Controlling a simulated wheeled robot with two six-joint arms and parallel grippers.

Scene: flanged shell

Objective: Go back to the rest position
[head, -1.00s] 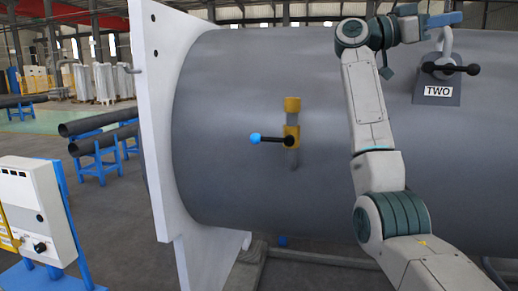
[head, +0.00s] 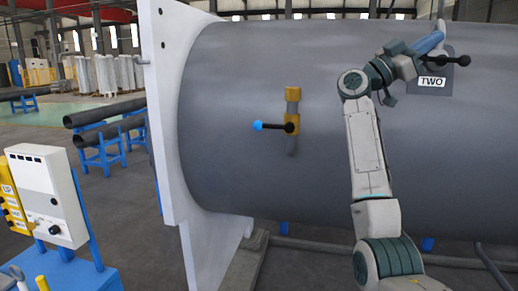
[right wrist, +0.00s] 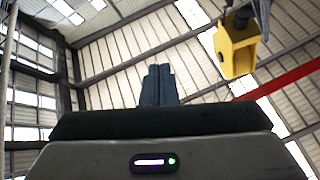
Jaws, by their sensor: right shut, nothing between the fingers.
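My right arm rises in front of the large grey shell (head: 240,80) in the head view. My right gripper (head: 430,43), with blue fingers, points up and to the right. It overlaps the upper part of the lever mount labelled TWO (head: 433,82) in the picture; I cannot tell whether they touch. The mount's black-knobbed handle (head: 463,61) sticks out to the right. In the right wrist view my fingers (right wrist: 158,86) are shut together with nothing between them, pointing at the roof. My left gripper is not in view.
A control box (head: 48,190) stands at lower left. A yellow hoist block (right wrist: 237,45) hangs overhead in the right wrist view.

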